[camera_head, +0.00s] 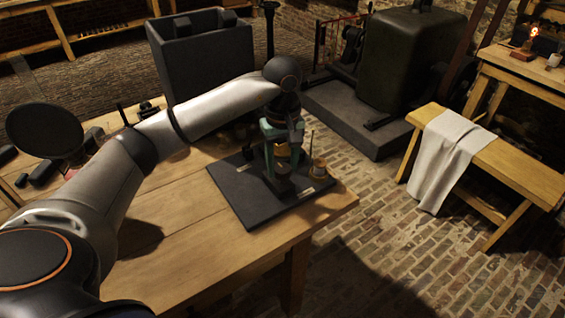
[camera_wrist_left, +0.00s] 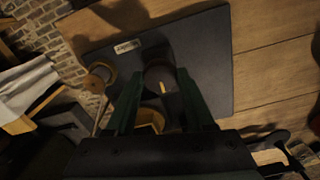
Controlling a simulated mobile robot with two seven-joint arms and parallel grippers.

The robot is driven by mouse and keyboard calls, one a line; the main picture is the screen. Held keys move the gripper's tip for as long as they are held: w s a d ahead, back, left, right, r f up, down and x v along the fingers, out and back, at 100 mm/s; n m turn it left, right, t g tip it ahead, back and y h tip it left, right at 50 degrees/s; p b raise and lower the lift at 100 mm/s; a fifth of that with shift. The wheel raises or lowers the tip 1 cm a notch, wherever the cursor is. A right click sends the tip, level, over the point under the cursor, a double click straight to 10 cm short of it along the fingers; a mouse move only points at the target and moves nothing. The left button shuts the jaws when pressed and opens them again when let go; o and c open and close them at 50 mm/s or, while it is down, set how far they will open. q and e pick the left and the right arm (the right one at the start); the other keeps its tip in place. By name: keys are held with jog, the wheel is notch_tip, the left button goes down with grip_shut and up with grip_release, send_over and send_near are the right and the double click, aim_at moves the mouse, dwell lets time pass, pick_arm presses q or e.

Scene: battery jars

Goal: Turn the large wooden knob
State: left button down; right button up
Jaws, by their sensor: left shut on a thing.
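The dark round knob (camera_wrist_left: 160,76), with a short yellow mark on its top, is between the green fingers of my left gripper (camera_wrist_left: 160,88) in the left wrist view. The fingers are shut on its sides. In the head view my left gripper (camera_head: 281,163) points down over the dark board (camera_head: 235,190), and the knob (camera_head: 281,186) shows low between its fingertips, partly hidden. The yellow mark points roughly toward the gripper's palm in the wrist view. My right gripper is in neither view.
A small brass-coloured round piece (camera_head: 319,168) with a thin upright rod stands close beside the gripper. A pale label (camera_wrist_left: 127,46) lies on the board. The wooden table (camera_head: 185,245) is clear in front. A bench with a cloth (camera_head: 446,158) stands off to the right.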

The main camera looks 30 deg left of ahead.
pick_arm(q)
jog(key=shift+n, duration=0.4)
